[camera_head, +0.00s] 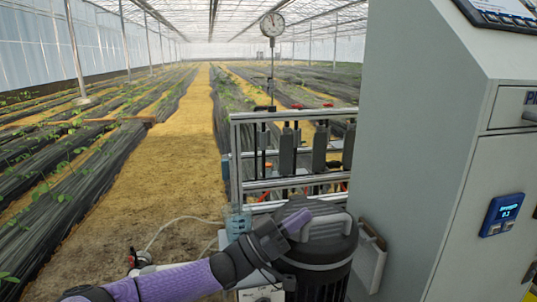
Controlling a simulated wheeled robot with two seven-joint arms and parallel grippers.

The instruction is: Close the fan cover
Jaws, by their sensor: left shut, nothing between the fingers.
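The black motor (315,278) stands at the bottom centre, beside the grey cabinet. Its dark, rounded top cover (335,232) looks like the fan cover; I cannot tell whether it sits fully closed. My left gripper (295,222) comes in from the lower left on my purple arm. Its fingers are shut with nothing between them, at the left side of the cover and overlapping it in the picture. I cannot tell whether they touch it. The gripper hides part of the cover's left side. My right gripper is not in view.
The tall grey cabinet (415,130) with a blue display (502,214) fills the right. Behind the motor stands an aluminium frame (290,119) with dark upright parts and a round gauge (272,25). A pale hose (180,220) lies at left. The straw path (180,150) is clear.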

